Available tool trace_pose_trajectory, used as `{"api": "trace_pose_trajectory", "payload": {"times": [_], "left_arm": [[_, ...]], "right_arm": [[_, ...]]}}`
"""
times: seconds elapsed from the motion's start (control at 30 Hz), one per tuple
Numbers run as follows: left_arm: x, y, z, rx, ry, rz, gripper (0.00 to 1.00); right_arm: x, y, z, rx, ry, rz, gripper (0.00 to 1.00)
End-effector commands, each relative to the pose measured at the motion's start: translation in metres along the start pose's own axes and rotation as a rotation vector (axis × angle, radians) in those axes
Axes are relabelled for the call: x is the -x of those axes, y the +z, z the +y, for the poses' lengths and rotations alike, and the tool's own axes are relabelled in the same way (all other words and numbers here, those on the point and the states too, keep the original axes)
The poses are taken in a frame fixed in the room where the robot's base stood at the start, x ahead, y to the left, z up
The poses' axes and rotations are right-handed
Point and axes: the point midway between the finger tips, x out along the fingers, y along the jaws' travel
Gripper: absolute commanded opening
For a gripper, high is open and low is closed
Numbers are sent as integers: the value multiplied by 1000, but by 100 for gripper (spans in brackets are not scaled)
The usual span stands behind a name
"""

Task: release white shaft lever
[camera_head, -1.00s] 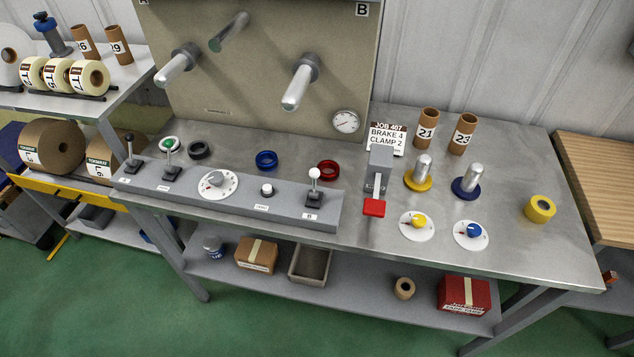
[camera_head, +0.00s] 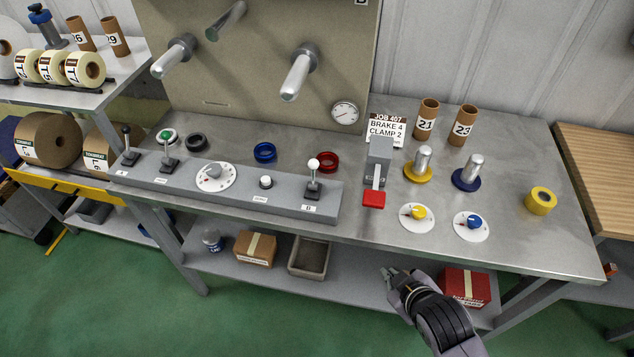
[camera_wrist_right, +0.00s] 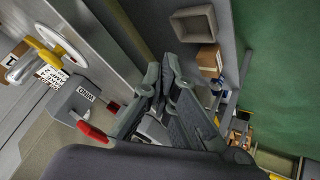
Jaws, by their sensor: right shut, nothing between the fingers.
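The white-knobbed lever (camera_head: 313,178) stands roughly upright at the right end of the grey control panel (camera_head: 235,193), near the label B. My left gripper is not in view.
A grey box with a red-handled lever (camera_head: 374,198) stands right of the panel. Yellow (camera_head: 418,213) and blue (camera_head: 472,224) dials lie further right. A lower shelf holds cartons and a grey bin (camera_head: 309,258). Bench space between panel and rings is clear.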

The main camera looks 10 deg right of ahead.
Motion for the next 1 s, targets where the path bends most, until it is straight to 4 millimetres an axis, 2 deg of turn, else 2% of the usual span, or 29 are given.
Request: {"api": "trace_pose_trajectory", "payload": {"times": [0.1, 0.3, 0.5, 0.7, 0.87, 1.0], "left_arm": [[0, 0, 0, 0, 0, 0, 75], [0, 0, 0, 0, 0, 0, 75], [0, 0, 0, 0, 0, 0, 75], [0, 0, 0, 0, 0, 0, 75], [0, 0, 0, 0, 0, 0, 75], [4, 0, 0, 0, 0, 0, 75]], "right_arm": [[-4, -31, 14, 179, 71, 141, 0], [-6, -85, 25, 535, 230, 404, 0], [6, -128, 16, 934, 439, 696, 0], [25, -143, -1, 1192, 611, 908, 0], [34, -146, -9, 1268, 672, 981, 0], [32, -156, -9, 1275, 685, 991, 0]]}}
